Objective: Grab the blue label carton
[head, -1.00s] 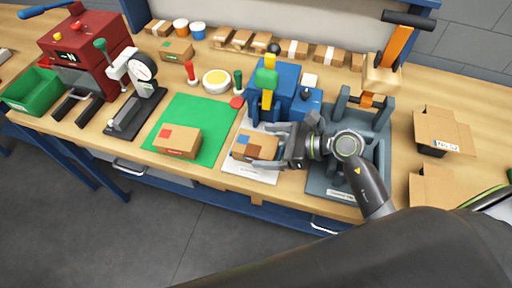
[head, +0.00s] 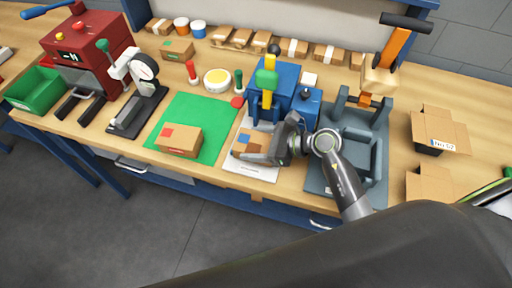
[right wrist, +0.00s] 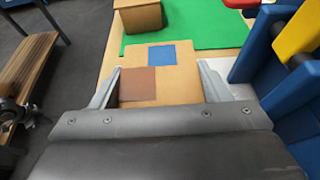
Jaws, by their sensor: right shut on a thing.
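The blue label carton (head: 246,138) is a small brown box with a blue square and a brown patch on top. It is over the white sheet (head: 250,170) in front of the blue machine, partly hidden by my right gripper (head: 243,148). My right gripper is shut on the carton, a finger on each side. The right wrist view shows the carton (right wrist: 180,82) between both fingers, with its blue label (right wrist: 162,55) facing up. I cannot tell whether it touches the sheet. My left gripper is not in view.
A carton with a red label (head: 179,140) lies on the green mat (head: 215,120) to the left. The blue machine (head: 290,88) stands close behind the gripper. A grey fixture (head: 362,150) and open cartons (head: 440,132) are to the right.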

